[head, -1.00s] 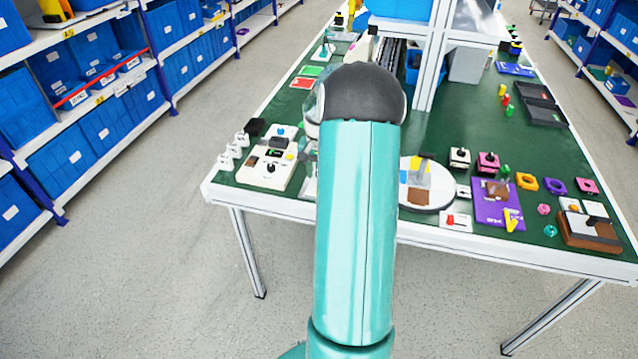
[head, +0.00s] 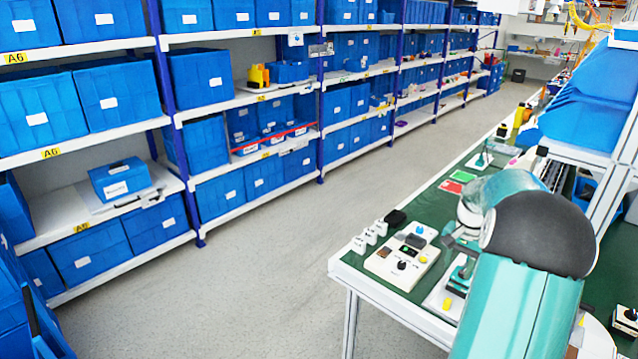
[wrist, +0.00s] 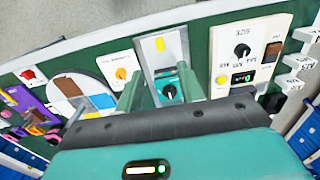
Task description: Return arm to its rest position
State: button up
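My gripper (wrist: 158,92) is open in the wrist view, its two green fingers apart with nothing held between them.
A cream control panel (head: 402,262) and small white blocks (head: 370,238) lie left of the plate on the green table (head: 425,218). The wrist view shows an orange-knob panel (wrist: 121,75) and a round white board (wrist: 65,82). Blue-bin shelves (head: 215,80) line a clear grey aisle (head: 250,260).

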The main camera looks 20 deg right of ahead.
jog(key=a+r+n+t+h, duration=0.15)
jog(key=a+r, duration=0.25)
jog(key=a, duration=0.4)
jog(key=w+a+r+n, duration=0.1)
jog(key=a+r+n, duration=0.25)
jog(key=a, duration=0.45)
jog(key=a+r+n+t, duration=0.1)
jog(key=a+r, duration=0.4)
jog(key=a, duration=0.3)
jog(key=s+a+n+t, duration=0.1)
jog(key=s+a+n, duration=0.2)
jog(key=s+a, duration=0.3)
jog(key=s+a+r+n+t+y, duration=0.1)
jog(key=s+a+n, duration=0.3)
jog(key=a, duration=0.9)
jog(key=s+t, duration=0.1)
jog(key=s, duration=0.2)
jog(key=shift+a, duration=0.4)
jog(key=shift+d+y, duration=0.2)
jog(key=shift+y, duration=0.05)
